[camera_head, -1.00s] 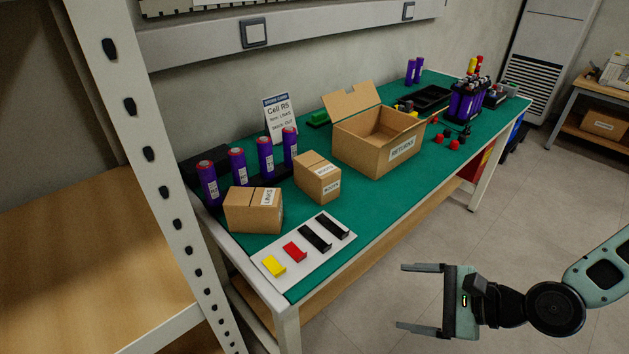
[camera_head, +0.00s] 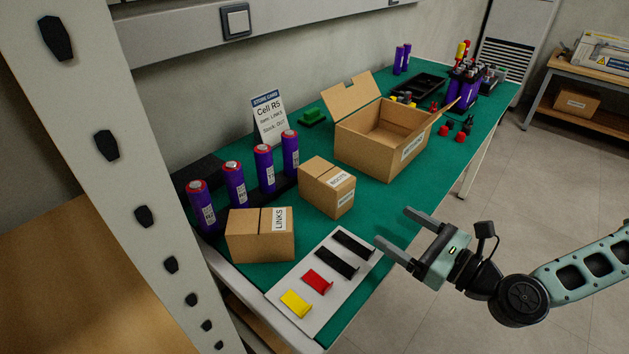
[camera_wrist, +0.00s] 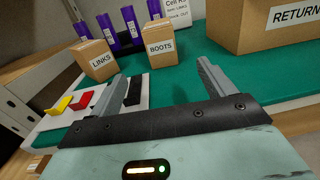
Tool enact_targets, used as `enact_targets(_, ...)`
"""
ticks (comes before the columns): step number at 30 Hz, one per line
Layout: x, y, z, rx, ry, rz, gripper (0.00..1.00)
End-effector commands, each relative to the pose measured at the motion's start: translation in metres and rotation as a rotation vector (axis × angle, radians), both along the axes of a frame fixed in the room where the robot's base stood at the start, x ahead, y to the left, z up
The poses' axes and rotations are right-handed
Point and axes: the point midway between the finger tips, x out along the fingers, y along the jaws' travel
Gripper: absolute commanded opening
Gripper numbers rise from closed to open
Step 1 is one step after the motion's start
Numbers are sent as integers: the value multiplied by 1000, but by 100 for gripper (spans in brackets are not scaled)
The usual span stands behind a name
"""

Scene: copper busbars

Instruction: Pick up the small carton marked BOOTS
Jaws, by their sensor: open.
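The small carton marked BOOTS (camera_head: 327,188) stands closed on the green bench mat, between the LINKS carton and the RETURNS box. In the wrist view the BOOTS carton (camera_wrist: 161,47) shows ahead, beyond the fingertips and roughly between them. My gripper (camera_head: 395,230) is open and empty in the head view, at the bench's front edge, to the right of and nearer than the carton. In the wrist view my gripper (camera_wrist: 160,75) has its two fingers spread wide, with nothing between them but mat. The carton's far sides are hidden.
The LINKS carton (camera_head: 260,236) sits to the left, the open RETURNS box (camera_head: 382,141) to the right. Purple cells (camera_head: 264,168) stand behind. A white board (camera_head: 350,272) with yellow, red and black pieces lies in front. A shelf upright (camera_head: 120,150) is at left.

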Motion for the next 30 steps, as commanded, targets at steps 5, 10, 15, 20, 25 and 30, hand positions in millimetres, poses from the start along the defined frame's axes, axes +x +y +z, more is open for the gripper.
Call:
enact_targets(5, 15, 19, -6, 0, -5, 6, 82)
enact_targets(10, 39, 47, 1, -1, -3, 6, 82)
enact_targets(15, 61, 72, 1, -2, -4, 5, 82)
enact_targets(20, 75, 87, 0, -1, -2, 3, 82)
enact_targets(25, 82, 94, -1, -1, -1, 2, 82)
enact_targets(30, 98, 112, -2, -3, -4, 4, 82)
